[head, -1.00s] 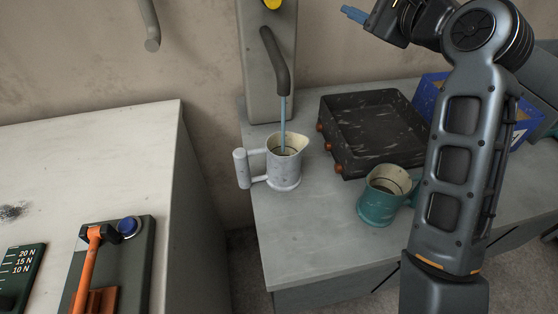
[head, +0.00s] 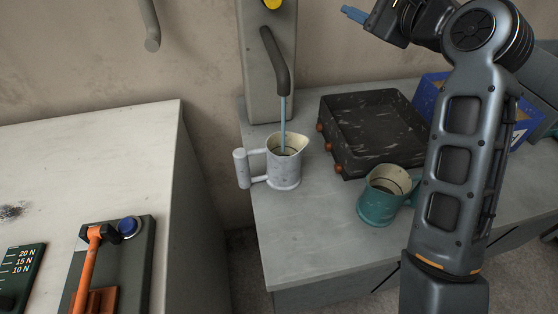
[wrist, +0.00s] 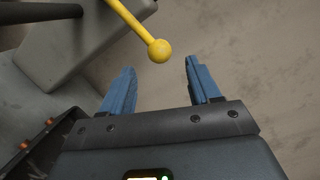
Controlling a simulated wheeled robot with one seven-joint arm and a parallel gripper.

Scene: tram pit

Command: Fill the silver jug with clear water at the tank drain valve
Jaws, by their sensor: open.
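The silver jug (head: 284,170) stands upright on the grey bench, its handle to the left, under the dark spout (head: 275,60) of the tank drain valve. A thin blue stream of water (head: 283,122) runs from the spout into the jug. A dark line shows on the jug's inner wall; the water level is hard to tell. The valve's yellow part (head: 272,3) is cut by the top edge in the head view; in the wrist view a yellow lever with a ball knob (wrist: 159,50) lies beyond the fingers. My gripper (wrist: 158,85) is open and empty, its blue fingers apart, not touching the knob.
A teal jug (head: 378,196) stands right of the silver jug. Behind it are a black tray (head: 345,140) and a blue bin (head: 428,95). At left, a pale worktop (head: 120,150) carries an orange-levered device (head: 90,262). The bench front is clear.

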